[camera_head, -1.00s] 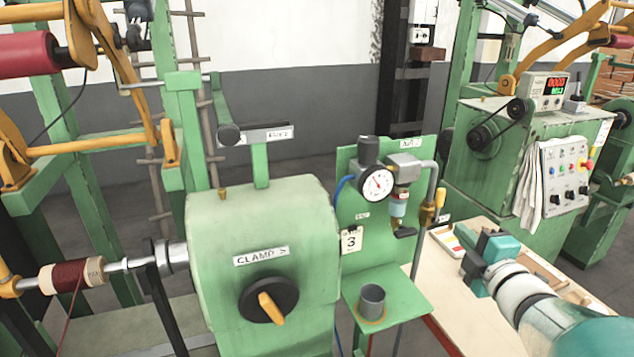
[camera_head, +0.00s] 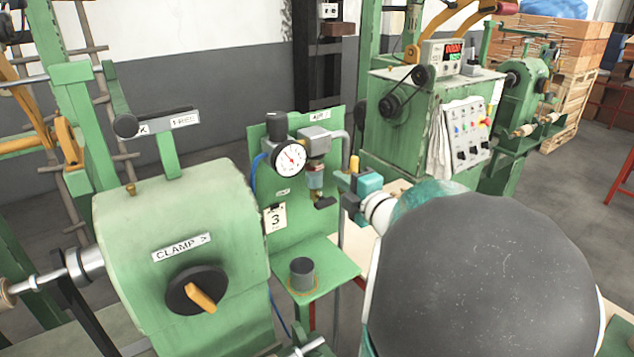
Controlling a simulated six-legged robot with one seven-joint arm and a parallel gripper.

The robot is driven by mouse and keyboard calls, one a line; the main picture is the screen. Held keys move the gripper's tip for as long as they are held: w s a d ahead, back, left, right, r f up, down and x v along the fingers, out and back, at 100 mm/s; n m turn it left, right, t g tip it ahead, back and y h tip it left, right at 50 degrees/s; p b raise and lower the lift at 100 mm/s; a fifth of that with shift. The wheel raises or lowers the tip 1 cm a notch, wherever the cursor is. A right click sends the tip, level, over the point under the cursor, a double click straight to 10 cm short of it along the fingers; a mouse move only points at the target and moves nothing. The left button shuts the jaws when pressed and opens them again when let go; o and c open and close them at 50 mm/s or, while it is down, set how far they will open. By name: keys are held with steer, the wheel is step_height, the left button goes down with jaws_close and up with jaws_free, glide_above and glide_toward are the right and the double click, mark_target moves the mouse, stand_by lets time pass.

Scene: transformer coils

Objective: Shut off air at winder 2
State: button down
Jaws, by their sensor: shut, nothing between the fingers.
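A green air panel (camera_head: 251,171) with a label reading AIR stands in the middle. It carries a round white pressure gauge (camera_head: 289,160), a grey regulator unit (camera_head: 316,141) with a bowl below, and a dark lever-like part (camera_head: 325,202) under the bowl. A hanging tag with the number 3 (camera_head: 275,217) is on the panel; I see no number 2. A yellow handle (camera_head: 354,164) shows at the panel's right, partly behind my gripper. My gripper (camera_head: 347,194) is shut and empty, just right of the dark lever-like part; I cannot tell whether they touch.
A green machine housing with a CLAMP label (camera_head: 182,247) and black-and-yellow knob (camera_head: 196,290) stands at left. A grey cup (camera_head: 302,273) sits on the green shelf (camera_head: 328,267). My arm hides the lower right. A control cabinet (camera_head: 415,128) stands behind.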

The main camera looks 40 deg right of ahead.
steer(key=d, duration=0.4)
steer(key=shift+w, duration=0.1)
steer(key=shift+w, duration=0.1)
stand_by(0.5)
